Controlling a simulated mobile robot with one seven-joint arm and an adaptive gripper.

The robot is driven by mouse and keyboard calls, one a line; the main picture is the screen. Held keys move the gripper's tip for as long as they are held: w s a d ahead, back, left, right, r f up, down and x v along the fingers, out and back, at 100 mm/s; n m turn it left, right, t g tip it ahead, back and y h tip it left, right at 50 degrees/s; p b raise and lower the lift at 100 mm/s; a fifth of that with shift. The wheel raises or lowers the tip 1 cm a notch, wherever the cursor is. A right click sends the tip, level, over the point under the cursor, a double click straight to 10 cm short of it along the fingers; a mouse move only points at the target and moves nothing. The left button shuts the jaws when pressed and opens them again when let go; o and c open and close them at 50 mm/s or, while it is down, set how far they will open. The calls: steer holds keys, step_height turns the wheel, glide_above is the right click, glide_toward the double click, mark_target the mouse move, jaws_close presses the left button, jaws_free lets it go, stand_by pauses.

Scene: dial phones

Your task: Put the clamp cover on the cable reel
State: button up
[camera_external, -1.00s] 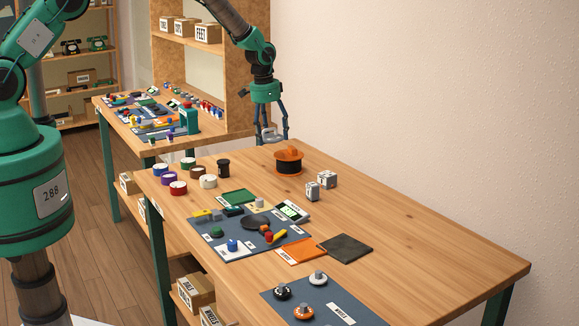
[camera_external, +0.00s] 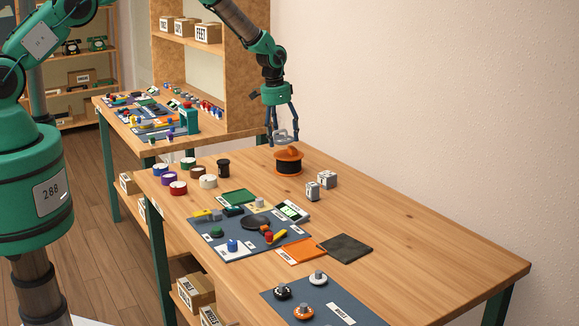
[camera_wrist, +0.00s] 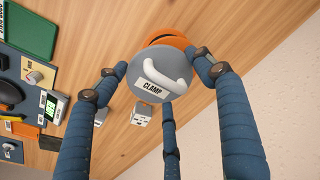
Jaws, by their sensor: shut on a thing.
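The clamp cover (camera_wrist: 152,73) is a grey disc with a white handle and a "CLAMP" label. My gripper (camera_external: 285,138) is shut on it, with blue fingers around its edge in the wrist view. In the external view the cover (camera_external: 286,136) is just above the cable reel (camera_external: 289,163), an orange-flanged reel with a black middle, standing upright at the table's back edge. In the wrist view the orange reel (camera_wrist: 168,41) shows partly behind the cover, which hides most of it. I cannot tell whether the cover touches the reel.
Several coloured tape rolls (camera_external: 178,188) and a black cup (camera_external: 223,168) stand to the left. A blue mat (camera_external: 250,245) with phone parts lies in front. The table's right side is clear.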

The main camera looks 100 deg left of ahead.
mark_target(281, 139)
steer(key=shift+f, duration=1.2)
steer(key=shift+f, duration=0.4)
steer(key=o, duration=1.2)
steer(key=shift+o, duration=0.2)
steer(key=shift+r, duration=0.2)
steer(key=shift+r, duration=0.5)
step_height(281, 139, up, 11)
steer(key=s, duration=0.1)
steer(key=shift+d+r, duration=0.15)
steer(key=shift+d, duration=0.25)
steer(key=shift+r, duration=0.1)
